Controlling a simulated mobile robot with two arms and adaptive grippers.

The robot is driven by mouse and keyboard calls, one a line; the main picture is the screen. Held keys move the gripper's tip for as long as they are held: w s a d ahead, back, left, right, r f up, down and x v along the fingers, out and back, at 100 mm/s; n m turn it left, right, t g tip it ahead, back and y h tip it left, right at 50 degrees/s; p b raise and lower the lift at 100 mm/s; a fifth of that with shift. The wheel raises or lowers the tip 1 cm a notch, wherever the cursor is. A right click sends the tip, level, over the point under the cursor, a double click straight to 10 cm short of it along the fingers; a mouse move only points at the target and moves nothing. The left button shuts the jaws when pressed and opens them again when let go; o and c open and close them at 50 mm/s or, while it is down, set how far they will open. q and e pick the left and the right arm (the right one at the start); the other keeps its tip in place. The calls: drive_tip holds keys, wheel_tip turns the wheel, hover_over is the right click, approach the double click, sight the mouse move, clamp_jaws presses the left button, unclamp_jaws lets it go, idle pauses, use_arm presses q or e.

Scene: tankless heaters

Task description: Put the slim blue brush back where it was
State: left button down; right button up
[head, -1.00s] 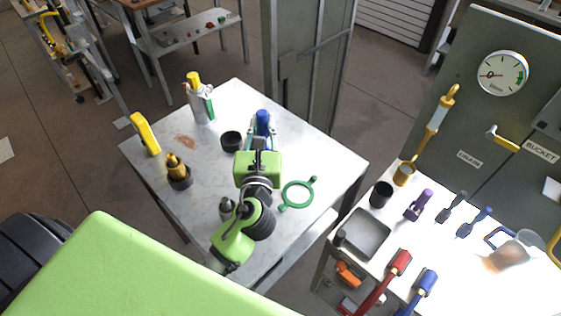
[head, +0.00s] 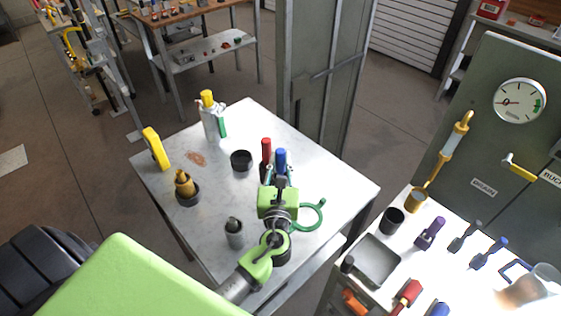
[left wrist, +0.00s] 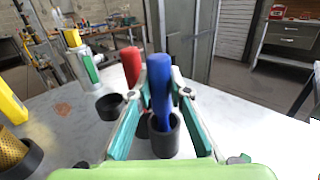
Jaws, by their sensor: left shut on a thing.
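The slim blue brush (head: 281,161) is held upright in my left gripper (head: 279,176) over the grey-white table. In the left wrist view its blue handle (left wrist: 159,88) stands between the two teal fingers. Its lower end shows at the mouth of a black cup (left wrist: 165,143); I cannot tell whether it rests on the bottom. A red-handled tool (head: 266,150) stands upright just left of the brush, and also shows in the left wrist view (left wrist: 131,66). Its base is partly hidden by the left finger. My right gripper is not in view.
An empty-looking black cup (head: 241,160), a brass nozzle in a dark holder (head: 186,188), a yellow item (head: 156,148) and a spray bottle (head: 212,120) stand left. A grey canister (head: 233,233) and green ring (head: 319,228) are near my arm.

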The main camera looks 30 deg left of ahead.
use_arm(q)
drive_tip(key=shift+r, duration=0.1)
drive_tip(key=c, duration=1.9)
unclamp_jaws()
drive_tip(key=shift+s+d, duration=0.15)
drive_tip(key=shift+s, duration=0.1)
drive_tip(key=b+v, duration=0.3)
drive_tip(key=v, duration=0.8)
drive_tip(key=shift+s+d, duration=0.1)
drive_tip(key=shift+s, duration=0.1)
